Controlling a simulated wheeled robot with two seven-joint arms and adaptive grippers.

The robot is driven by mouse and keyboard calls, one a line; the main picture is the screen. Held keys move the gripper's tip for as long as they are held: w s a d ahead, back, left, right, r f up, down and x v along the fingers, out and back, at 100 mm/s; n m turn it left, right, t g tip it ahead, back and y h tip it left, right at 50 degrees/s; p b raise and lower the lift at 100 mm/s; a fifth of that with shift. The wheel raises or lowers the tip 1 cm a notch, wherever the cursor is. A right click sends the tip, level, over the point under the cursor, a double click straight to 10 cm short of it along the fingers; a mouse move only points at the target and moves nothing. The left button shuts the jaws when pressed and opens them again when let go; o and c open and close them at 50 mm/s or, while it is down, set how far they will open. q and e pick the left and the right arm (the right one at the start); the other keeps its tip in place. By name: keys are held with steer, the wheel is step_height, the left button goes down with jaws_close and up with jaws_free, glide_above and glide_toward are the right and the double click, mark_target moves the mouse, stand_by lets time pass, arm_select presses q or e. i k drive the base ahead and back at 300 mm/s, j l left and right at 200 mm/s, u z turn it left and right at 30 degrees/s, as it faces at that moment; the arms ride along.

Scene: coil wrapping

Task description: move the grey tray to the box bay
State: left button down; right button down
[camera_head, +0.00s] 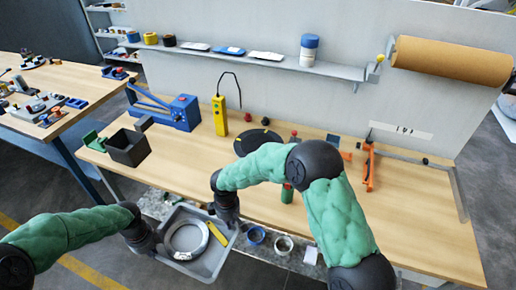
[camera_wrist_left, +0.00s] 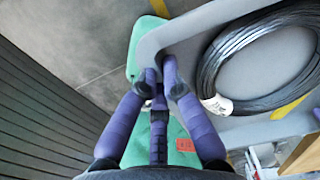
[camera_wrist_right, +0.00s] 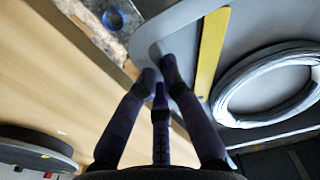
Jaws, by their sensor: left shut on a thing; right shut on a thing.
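The grey tray (camera_head: 206,263) is held between my two grippers in front of the table in the head view. A coil of grey wire (camera_head: 187,240) lies in it, with a yellow strip (camera_head: 218,234) beside the coil. My left gripper (camera_head: 155,248) is shut on the tray's left rim; the left wrist view shows its fingers at the rim (camera_wrist_left: 160,75). My right gripper (camera_head: 228,212) is shut on the tray's far right rim; the right wrist view shows its fingers (camera_wrist_right: 160,75) there, close to the yellow strip (camera_wrist_right: 211,50). I cannot make out the box bay.
The wooden table (camera_head: 420,215) runs behind the tray, with a dark open box (camera_head: 128,148), a blue device (camera_head: 180,112) and a dark round plate (camera_head: 255,141). Below its front edge are a blue ring (camera_head: 256,235) and a white ring (camera_head: 284,244). Another table (camera_head: 55,75) stands left.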

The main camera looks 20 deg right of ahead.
mark_target(424, 209)
steer(key=k+z, duration=0.15)
steer(key=k, duration=0.35)
steer(key=k+l+z, duration=0.1)
steer(key=k, duration=0.45)
steer(key=z, duration=1.1)
steer(key=i+l+z, duration=0.15)
steer(key=z, duration=0.2)
steer(key=i+l+z, duration=0.3)
steer(key=k+l, duration=0.05)
steer(key=k, duration=0.05)
